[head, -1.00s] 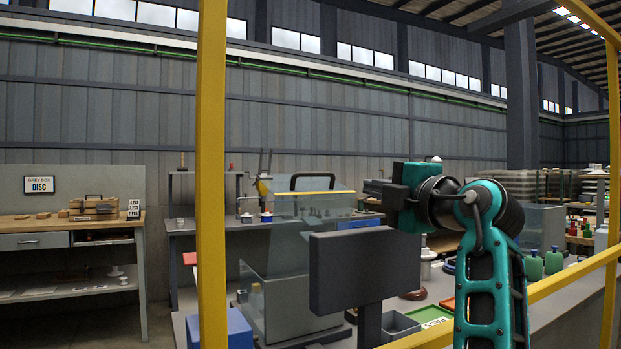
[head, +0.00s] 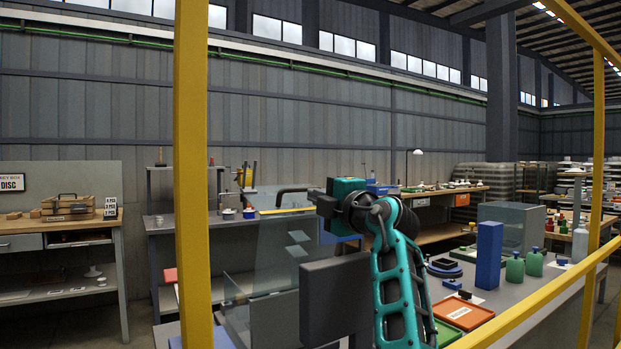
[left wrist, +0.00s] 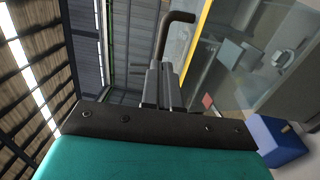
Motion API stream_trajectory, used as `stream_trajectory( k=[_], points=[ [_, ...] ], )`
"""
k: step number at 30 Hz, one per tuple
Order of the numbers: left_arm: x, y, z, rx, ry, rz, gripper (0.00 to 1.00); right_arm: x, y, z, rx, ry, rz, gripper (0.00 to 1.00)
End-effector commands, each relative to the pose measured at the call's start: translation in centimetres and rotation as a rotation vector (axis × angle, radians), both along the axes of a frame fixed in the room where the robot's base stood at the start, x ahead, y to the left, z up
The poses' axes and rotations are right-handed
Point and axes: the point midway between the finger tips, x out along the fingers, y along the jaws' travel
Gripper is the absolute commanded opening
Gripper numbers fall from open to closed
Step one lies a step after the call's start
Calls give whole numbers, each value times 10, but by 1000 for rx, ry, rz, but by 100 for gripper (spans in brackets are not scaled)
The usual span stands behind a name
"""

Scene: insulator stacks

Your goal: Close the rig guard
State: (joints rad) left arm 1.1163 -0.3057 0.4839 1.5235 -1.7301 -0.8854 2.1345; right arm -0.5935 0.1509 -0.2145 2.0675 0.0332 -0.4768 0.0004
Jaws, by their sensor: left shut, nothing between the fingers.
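The rig guard (head: 276,243) is a clear panel with a yellow strip along its top edge, standing over the grey rig left of centre in the head view. Its black bar handle (head: 292,189) sits at the top; a bent end of the handle also shows in the left wrist view (left wrist: 176,22). My left gripper (head: 318,199) is shut and empty, close to the right end of the handle. In the left wrist view the closed fingers (left wrist: 157,70) point toward the handle; I cannot tell whether they touch. My right gripper is out of view.
A yellow post (head: 191,180) and a sloping yellow rail (head: 540,305) stand in front. A dark panel (head: 334,297) stands below my gripper.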

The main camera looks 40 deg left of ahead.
Motion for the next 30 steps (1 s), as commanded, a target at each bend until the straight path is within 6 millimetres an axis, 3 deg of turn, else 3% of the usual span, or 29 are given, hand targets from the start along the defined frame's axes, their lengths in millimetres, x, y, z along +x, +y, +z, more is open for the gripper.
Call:
stream_trajectory(
  k=[1,6,19,30],
  points=[
    [3,7,6,0,2,0,0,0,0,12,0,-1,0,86],
    [8,24,5,0,1,-1,0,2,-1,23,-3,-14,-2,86],
    [10,31,2,0,1,-2,0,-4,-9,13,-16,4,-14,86],
    [12,44,6,-15,7,-1,0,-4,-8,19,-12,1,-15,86]
  ],
)
